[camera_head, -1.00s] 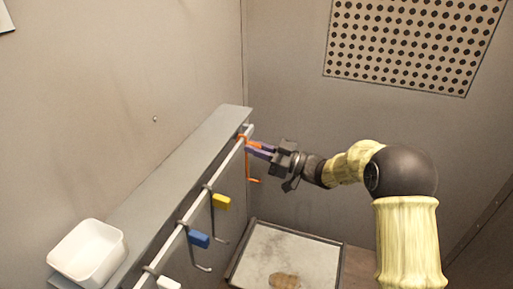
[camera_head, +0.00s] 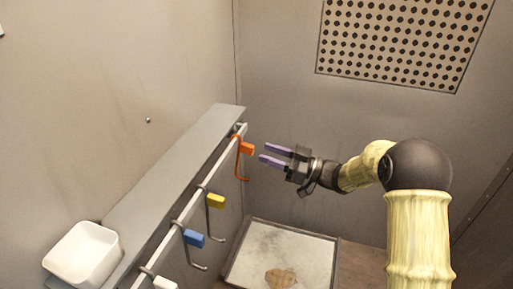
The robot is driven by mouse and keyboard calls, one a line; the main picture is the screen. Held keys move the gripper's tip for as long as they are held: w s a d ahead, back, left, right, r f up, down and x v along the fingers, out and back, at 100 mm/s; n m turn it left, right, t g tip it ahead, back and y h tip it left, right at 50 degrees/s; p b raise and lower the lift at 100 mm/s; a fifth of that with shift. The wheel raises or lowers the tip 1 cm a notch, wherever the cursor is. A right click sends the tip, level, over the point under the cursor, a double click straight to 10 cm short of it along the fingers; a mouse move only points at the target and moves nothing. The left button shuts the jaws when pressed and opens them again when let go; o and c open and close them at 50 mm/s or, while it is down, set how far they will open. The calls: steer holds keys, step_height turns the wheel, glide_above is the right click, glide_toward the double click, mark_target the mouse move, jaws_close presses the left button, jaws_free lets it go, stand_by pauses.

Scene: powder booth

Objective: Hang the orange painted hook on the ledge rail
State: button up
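The orange hook (camera_head: 246,149) hangs on the ledge rail (camera_head: 188,208) near its far end, with its bend over the rail and its lower end curled below. My gripper (camera_head: 270,155) is to the right of the hook, its two purple fingers spread apart and pointing at it. A gap shows between the fingers and the hook, and nothing is between the fingers.
Hooks with yellow (camera_head: 215,201), blue (camera_head: 194,238) and white (camera_head: 165,283) blocks hang nearer along the rail. A white bin (camera_head: 84,253) stands on the grey ledge (camera_head: 160,170). A framed tray (camera_head: 300,245) with a brown patch lies below. The space right of the rail is open.

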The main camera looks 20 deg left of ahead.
steer(key=w+d+f+p, duration=0.1)
steer(key=d+f, duration=0.1)
steer(key=d, duration=0.8)
steer(key=shift+d, duration=0.4)
